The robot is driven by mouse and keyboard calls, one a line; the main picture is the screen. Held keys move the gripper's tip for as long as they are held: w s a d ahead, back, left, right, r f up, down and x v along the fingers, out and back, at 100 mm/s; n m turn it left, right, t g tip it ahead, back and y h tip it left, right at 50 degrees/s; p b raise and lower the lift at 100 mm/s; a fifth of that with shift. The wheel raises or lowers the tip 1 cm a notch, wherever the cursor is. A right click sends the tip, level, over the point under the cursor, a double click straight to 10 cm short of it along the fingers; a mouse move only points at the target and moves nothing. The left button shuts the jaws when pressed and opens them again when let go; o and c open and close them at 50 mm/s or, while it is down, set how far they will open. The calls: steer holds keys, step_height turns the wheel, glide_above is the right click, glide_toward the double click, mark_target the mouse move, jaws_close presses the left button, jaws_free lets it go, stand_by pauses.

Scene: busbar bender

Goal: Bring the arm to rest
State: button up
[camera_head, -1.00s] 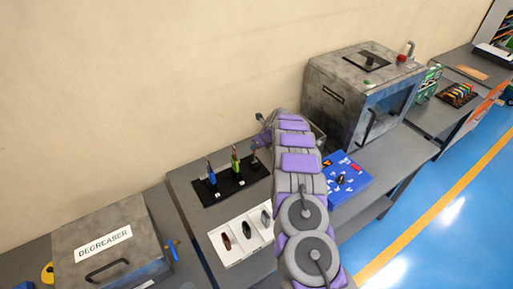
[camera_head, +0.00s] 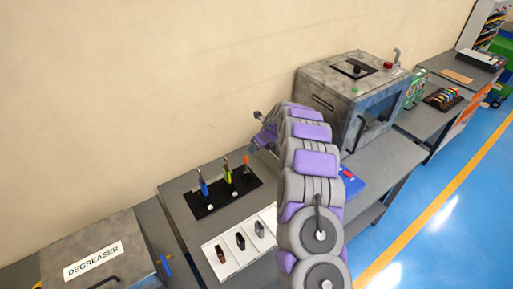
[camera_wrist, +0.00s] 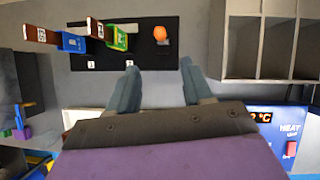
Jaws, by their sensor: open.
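My gripper (camera_wrist: 160,78) is open and empty, with its two blue-grey fingers spread apart in the wrist view. In the head view it shows small (camera_head: 254,147) at the far end of my raised, bent arm, beside the black tool mat (camera_head: 213,208). On the mat stand a blue-handled tool (camera_head: 203,187), a green-handled tool (camera_head: 228,174) and an orange-topped tool (camera_head: 246,160). In the wrist view the orange top (camera_wrist: 160,33) lies beyond the fingertips, apart from them. My arm hides part of the bench.
A grey metal machine (camera_head: 350,100) stands behind my arm to the right. A blue panel (camera_head: 350,181) is partly hidden by my arm. A white tray (camera_head: 228,266) with dark pieces and a degreaser box (camera_head: 97,250) are at the front left. An empty grey rack (camera_wrist: 275,48) is beside my gripper.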

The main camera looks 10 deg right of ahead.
stand_by(0.4)
steer(key=s+a+r+n+g+b, duration=0.1)
steer(key=s+a+r+n+b, duration=0.2)
steer(key=s+n, duration=0.35)
steer(key=s+a+r+n+g+b, duration=0.1)
steer(key=s+a+r+n+b, duration=0.2)
steer(key=s, duration=0.7)
steer(key=s+a+r+n+g+b, duration=0.2)
steer(key=s+a+r+n, duration=0.15)
steer(key=s+n, duration=0.35)
steer(key=s+d+f+n+g+h+b, duration=0.1)
steer(key=s+n, duration=0.3)
steer(key=s, duration=0.8)
steer(key=s+d+f+n+g+h+b, duration=0.1)
steer(key=s+d+f+n+b, duration=0.1)
steer(key=s, duration=1)
steer(key=s+d+f+n+h+b, duration=0.1)
steer(key=s+n+b, duration=0.4)
steer(key=s, duration=0.6)
steer(key=shift+s+d+f+n+g, duration=0.4)
steer(key=shift+d+f+n, duration=0.25)
steer(key=shift+d+n, duration=0.45)
